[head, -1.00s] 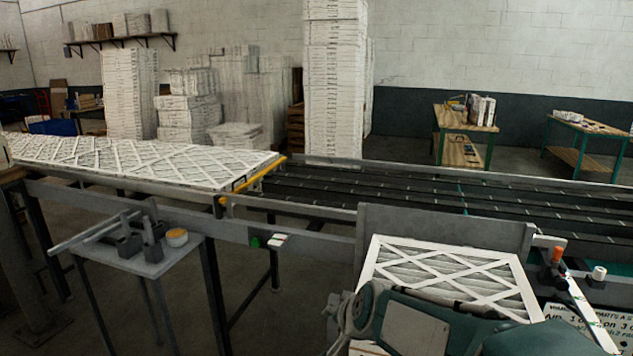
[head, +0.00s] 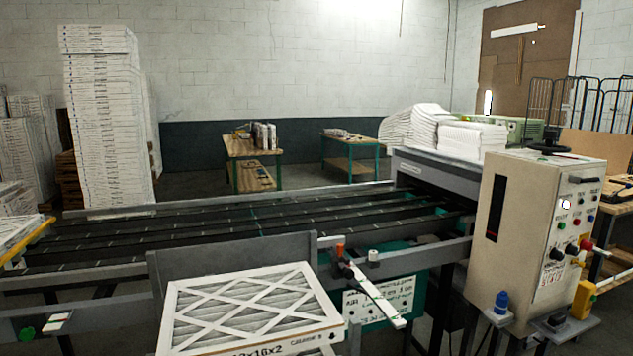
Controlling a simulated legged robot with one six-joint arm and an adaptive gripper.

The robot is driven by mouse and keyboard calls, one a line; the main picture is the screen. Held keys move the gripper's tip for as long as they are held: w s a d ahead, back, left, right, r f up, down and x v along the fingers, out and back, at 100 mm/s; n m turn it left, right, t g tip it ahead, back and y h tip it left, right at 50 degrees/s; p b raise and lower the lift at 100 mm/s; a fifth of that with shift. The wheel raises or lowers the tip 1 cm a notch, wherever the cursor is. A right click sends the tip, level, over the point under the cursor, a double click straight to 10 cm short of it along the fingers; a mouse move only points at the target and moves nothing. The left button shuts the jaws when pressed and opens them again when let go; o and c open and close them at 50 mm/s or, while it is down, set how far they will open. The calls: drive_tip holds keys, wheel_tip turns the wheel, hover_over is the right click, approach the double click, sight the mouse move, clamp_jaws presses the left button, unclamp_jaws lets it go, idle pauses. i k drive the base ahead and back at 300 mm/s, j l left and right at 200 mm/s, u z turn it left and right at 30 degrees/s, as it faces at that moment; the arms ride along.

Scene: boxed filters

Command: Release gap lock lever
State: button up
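I cannot tell for sure which part is the gap lock lever. A red handle (head: 594,248) sticks out at the right side of the beige control cabinet (head: 522,205), beside dark knobs. A black handwheel (head: 552,148) sits on top of the cabinet. A small orange-tipped part (head: 340,250) stands on the conveyor's near rail, with a pale bar (head: 382,303) slanting down from beside it. My gripper is not in view.
A boxed filter stack (head: 250,312) stands in front of the conveyor (head: 210,234). A blue-topped item (head: 501,301) and a yellow item (head: 583,299) are at the cabinet's foot. Work tables (head: 253,150) stand behind, with open floor around them.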

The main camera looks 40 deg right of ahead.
sight(572, 179)
drive_tip(key=z, duration=2.55)
drive_tip(key=i+l+z, duration=0.15)
drive_tip(key=i+l, duration=0.2)
drive_tip(key=i, duration=0.3)
drive_tip(key=i+l, duration=0.2)
drive_tip(key=i, duration=0.25)
drive_tip(key=i+l+z, duration=0.1)
drive_tip(key=i, duration=0.4)
drive_tip(key=i+l, duration=0.25)
drive_tip(key=i, duration=0.2)
drive_tip(key=i+l, duration=0.15)
drive_tip(key=i, duration=0.35)
drive_tip(key=l+z, duration=0.05)
